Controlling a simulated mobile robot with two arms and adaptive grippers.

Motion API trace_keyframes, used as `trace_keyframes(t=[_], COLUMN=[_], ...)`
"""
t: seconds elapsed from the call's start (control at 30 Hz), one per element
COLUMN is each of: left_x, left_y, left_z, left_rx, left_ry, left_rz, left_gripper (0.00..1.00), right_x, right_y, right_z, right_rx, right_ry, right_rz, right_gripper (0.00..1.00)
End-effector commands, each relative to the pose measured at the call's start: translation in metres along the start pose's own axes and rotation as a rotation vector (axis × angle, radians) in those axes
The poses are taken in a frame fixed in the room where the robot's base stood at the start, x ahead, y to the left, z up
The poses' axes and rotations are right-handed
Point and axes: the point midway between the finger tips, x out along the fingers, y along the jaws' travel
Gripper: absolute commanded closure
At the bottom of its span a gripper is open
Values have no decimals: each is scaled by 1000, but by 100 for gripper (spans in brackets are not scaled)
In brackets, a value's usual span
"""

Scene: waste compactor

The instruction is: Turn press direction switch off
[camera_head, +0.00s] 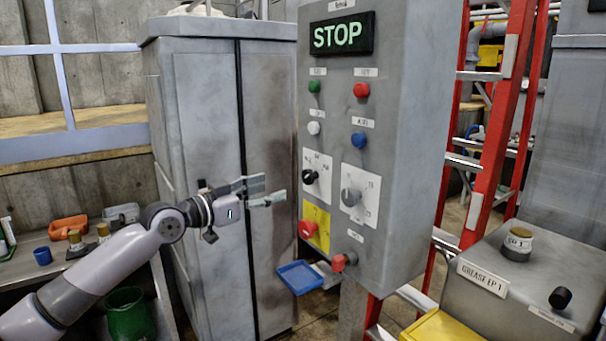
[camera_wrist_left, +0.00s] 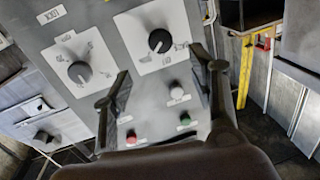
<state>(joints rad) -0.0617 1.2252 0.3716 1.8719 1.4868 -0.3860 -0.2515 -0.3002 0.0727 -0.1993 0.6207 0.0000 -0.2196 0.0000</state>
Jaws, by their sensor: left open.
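The grey control panel (camera_head: 395,120) carries two rotary switches on white plates. The left one has a black knob (camera_head: 311,177), which also shows in the left wrist view (camera_wrist_left: 160,40). The labels are too small to read, so I cannot tell which is the press direction switch. My left gripper (camera_head: 268,193) is open and empty, left of the panel and apart from the black knob. In the wrist view its fingers (camera_wrist_left: 160,84) spread before the panel, below both knobs in the picture.
Green (camera_head: 314,86), red (camera_head: 361,90), white (camera_head: 314,128) and blue (camera_head: 358,139) buttons sit above the switches, under a lit STOP sign (camera_head: 342,34). A red knob (camera_head: 308,229) is below. A grey cabinet (camera_head: 200,120) stands behind my arm; a red ladder (camera_head: 500,110) stands right.

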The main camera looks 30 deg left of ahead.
Motion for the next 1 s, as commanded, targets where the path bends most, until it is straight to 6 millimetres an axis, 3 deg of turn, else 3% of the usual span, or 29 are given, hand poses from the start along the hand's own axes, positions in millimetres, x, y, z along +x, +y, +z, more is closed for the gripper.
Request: trace_keyframes(t=[0.6, 0.8, 1.0], left_x=[75, 101, 114], left_y=[-2, -1, 0], left_z=[-5, -3, -1], left_rx=[-7, -7, -3], left_ry=[5, 4, 1], left_rz=[-3, -2, -1], left_gripper=[46, 46, 46], right_x=[-46, -56, -59], right_y=[7, 8, 8], right_z=[-3, -4, -4], right_rx=[-4, -5, -5], right_ry=[-2, -2, -2], right_rz=[8, 8, 8], right_gripper=[100, 100, 100])
